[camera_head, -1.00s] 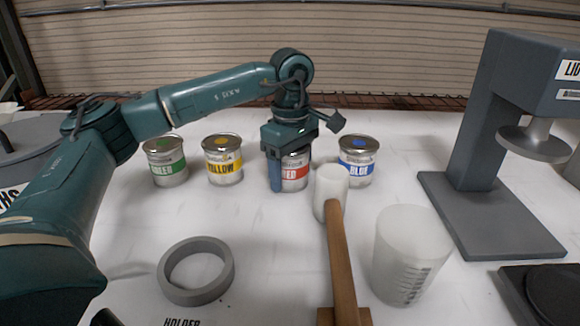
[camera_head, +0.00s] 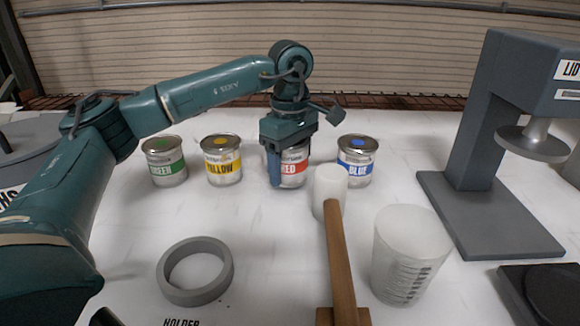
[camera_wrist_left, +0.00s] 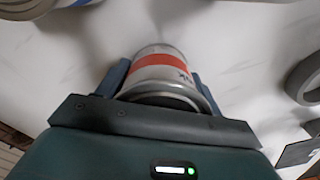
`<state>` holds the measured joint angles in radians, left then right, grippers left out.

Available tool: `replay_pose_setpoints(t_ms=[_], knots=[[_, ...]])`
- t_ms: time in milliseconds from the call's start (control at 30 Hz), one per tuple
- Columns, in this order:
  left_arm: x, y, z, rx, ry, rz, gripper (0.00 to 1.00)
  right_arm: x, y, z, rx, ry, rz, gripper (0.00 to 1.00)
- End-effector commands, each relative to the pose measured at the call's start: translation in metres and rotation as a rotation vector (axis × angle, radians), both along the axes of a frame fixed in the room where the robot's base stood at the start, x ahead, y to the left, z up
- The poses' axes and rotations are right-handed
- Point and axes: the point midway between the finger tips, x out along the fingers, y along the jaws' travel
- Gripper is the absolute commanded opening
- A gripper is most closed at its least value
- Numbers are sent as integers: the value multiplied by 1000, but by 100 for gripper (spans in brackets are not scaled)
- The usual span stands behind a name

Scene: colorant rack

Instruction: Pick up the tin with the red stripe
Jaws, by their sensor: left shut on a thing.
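The tin with the red stripe (camera_head: 294,169) stands in the row of tins at the back, between the yellow and blue ones. My left gripper (camera_head: 287,172) comes down over it from above and is shut on it, one finger showing at its left side. In the left wrist view the red-striped tin (camera_wrist_left: 160,70) sits between the two fingers of the gripper (camera_wrist_left: 160,82). The gripper hides the tin's top in the head view. Whether the tin is clear of the table I cannot tell. My right gripper is not in view.
The green tin (camera_head: 165,165), yellow tin (camera_head: 222,165) and blue tin (camera_head: 356,168) stand alongside. A mallet (camera_head: 339,250) with a white head is close in front. A clear beaker (camera_head: 405,262), a grey ring (camera_head: 172,285) and a grey press (camera_head: 475,150) stand nearby.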

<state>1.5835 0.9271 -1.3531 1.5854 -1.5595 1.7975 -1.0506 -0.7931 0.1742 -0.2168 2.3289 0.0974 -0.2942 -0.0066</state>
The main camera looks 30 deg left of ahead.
Motion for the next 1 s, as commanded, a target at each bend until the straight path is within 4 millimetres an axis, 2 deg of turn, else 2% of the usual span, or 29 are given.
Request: replay_pose_setpoints(t_ms=[600, 1000], knots=[[0, 0, 57, 0, -3, -1, 36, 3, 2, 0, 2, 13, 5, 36], [0, 0, 81, 0, -1, -2, 36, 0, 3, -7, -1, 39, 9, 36]])
